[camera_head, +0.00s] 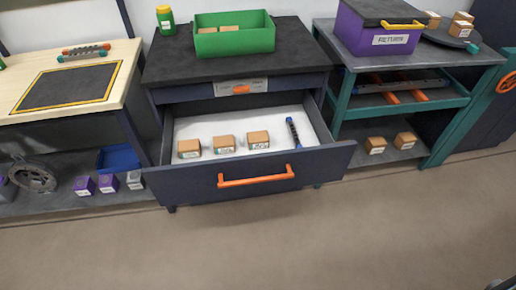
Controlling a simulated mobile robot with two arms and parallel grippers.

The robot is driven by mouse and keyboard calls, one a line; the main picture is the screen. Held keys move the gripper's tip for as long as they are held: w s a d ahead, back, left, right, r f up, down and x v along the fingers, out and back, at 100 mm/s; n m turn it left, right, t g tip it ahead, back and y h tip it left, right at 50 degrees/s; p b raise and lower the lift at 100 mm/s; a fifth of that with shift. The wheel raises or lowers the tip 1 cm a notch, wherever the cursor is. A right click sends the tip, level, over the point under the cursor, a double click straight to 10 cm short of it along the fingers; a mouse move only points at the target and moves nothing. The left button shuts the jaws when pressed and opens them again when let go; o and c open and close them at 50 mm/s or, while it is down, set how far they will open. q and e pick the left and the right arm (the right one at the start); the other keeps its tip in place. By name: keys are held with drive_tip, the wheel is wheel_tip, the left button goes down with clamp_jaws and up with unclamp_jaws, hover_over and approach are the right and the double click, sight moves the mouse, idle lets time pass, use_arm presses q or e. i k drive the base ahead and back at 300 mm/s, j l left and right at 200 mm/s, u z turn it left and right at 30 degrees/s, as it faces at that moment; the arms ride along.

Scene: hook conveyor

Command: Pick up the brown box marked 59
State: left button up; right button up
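Three small brown boxes stand in a row in the open drawer (290,170): a left one (189,148), a middle one (224,144) and a right one (258,139). Each has a white label on its front, too small to read, so I cannot tell which box is marked 59. More brown boxes (376,145) (405,140) sit on the lower shelf at the right, also with unreadable labels. Neither of my grippers shows in the head view.
A dark tool (293,132) lies in the drawer's right side. The drawer's orange handle (256,176) juts toward me. A green bin (235,40) with brown boxes stands on top, a purple RETURN bin (380,35) at right. The floor in front is clear.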

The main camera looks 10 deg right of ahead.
sight(256, 140)
drive_tip(key=i+j, duration=0.15)
drive_tip(key=j, duration=0.15)
drive_tip(key=i+j, duration=0.15)
drive_tip(key=j, duration=0.15)
drive_tip(key=i+j+z, duration=0.1)
drive_tip(key=j, duration=0.2)
drive_tip(key=i+j, duration=0.2)
drive_tip(key=j, duration=0.15)
